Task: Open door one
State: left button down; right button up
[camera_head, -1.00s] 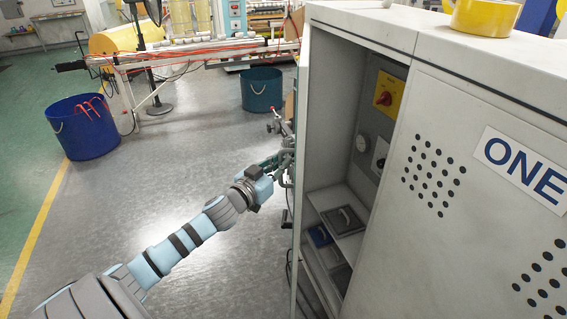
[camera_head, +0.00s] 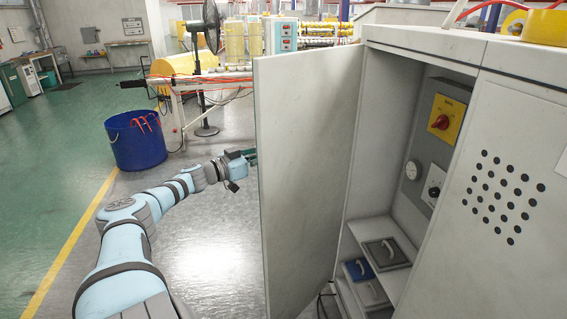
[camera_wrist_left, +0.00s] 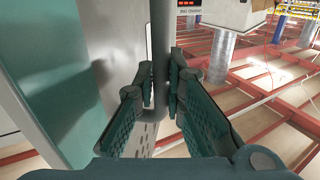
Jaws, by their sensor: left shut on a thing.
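A grey-white cabinet door (camera_head: 308,170) stands wide open at the left of the cabinet (camera_head: 395,120), its inner face towards me in the head view. My left gripper (camera_head: 250,155) is at the far side of this door, its fingers partly hidden by the door's edge. In the left wrist view, my left gripper (camera_wrist_left: 162,88) is shut on the upright grey door handle (camera_wrist_left: 160,40), which runs between its fingers. The door's outer face (camera_wrist_left: 75,65) is to the left there. My right gripper is not in view.
Inside the open cabinet are a red switch on a yellow plate (camera_head: 445,117), a gauge, a knob and shelf drawers. A closed perforated panel (camera_head: 510,190) is at right. A blue bin (camera_head: 137,142) stands left on the floor, with free floor around my arm.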

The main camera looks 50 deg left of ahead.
pick_arm(q)
jog(key=shift+a+f, duration=0.15)
jog(key=c, duration=1.9)
grip_release()
jog(key=shift+o, duration=1.2)
jog(key=shift+s, duration=0.1)
